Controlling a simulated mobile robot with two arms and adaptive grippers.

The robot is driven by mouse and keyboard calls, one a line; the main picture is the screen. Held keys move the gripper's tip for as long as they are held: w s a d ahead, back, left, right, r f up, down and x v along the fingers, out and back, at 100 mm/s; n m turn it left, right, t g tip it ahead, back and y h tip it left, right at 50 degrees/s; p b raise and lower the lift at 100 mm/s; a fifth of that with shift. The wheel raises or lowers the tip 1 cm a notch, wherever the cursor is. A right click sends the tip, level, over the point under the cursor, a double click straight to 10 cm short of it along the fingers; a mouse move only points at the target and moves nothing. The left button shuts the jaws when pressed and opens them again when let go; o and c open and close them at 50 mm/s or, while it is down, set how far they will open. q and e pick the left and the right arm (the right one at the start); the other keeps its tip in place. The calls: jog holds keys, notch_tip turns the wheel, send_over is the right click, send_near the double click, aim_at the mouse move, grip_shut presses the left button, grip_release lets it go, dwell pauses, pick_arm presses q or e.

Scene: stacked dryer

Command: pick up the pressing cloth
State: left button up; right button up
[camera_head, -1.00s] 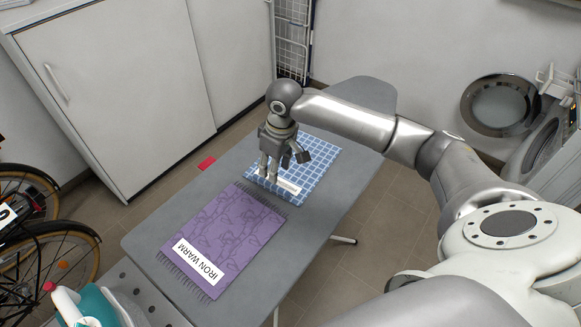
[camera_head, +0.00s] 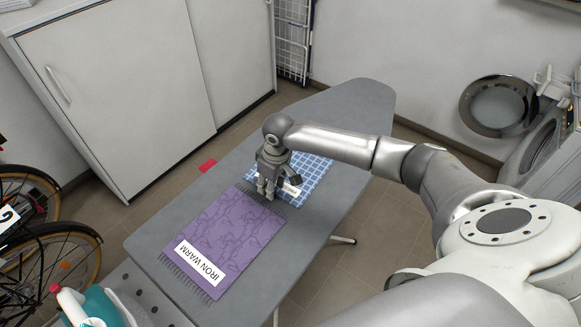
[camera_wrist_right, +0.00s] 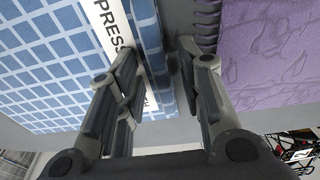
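The pressing cloth (camera_head: 314,178) is blue with a white check and lies on the grey ironing board. In the right wrist view the cloth (camera_wrist_right: 50,75) fills the left side, with a white label reading "PRESS" and part of "CLOTH" partly hidden by a finger. My right gripper (camera_head: 268,190) points down over the cloth's near edge, beside the purple cloth. In the right wrist view my right gripper (camera_wrist_right: 158,75) has its fingers apart, with the cloth's blue edge strip showing between them. I cannot tell whether the fingers touch it. My left gripper is not in view.
A purple cloth (camera_head: 222,235) labelled "IRON WARM" lies close beside the blue cloth on the ironing board (camera_head: 340,105). A red tag (camera_head: 208,165) is at the board's left edge. A bicycle stands at left, a dryer (camera_head: 548,150) with an open door at right.

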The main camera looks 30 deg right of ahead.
grip_shut()
jog(key=shift+r, duration=0.1)
